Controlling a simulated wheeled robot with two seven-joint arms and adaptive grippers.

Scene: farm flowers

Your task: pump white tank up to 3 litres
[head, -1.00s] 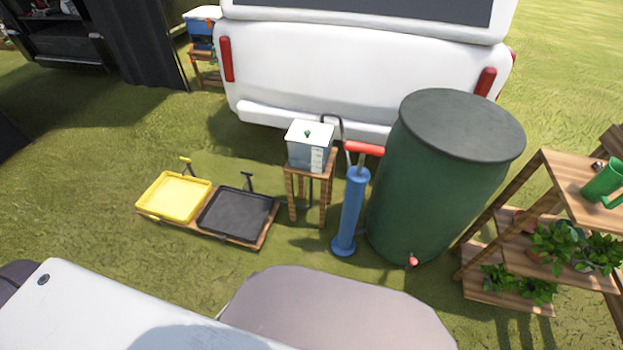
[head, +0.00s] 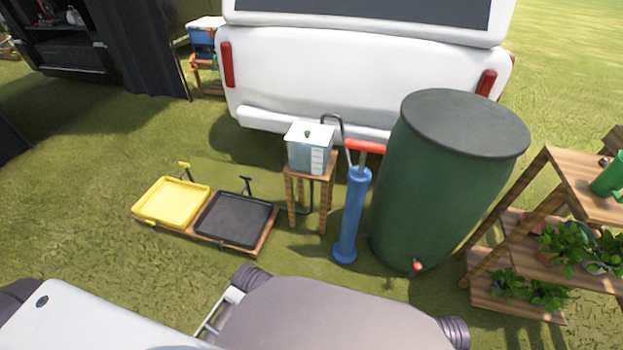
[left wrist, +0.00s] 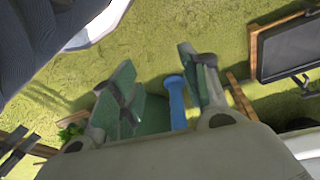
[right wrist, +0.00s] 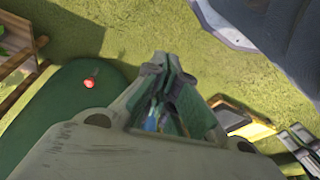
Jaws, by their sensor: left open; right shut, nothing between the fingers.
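The white tank (head: 309,152) is a small boxy container on a wooden stand, with a green mark on top and a scale on its front; the liquid level is too small to read. A dark hose (head: 333,118) arches between tank and pump. The pump also shows in the left wrist view (left wrist: 176,100), beyond my open, empty left gripper (left wrist: 165,85). My right gripper (right wrist: 165,75) is shut and empty, apart from the pump. Neither gripper shows in the head view.
A green barrel (head: 440,190) with a red tap stands close right of the pump. A yellow tray (head: 172,202) and a black tray (head: 233,219) lie on the left. A plant shelf (head: 560,250) is at the right. A white vehicle (head: 330,75) stands behind.

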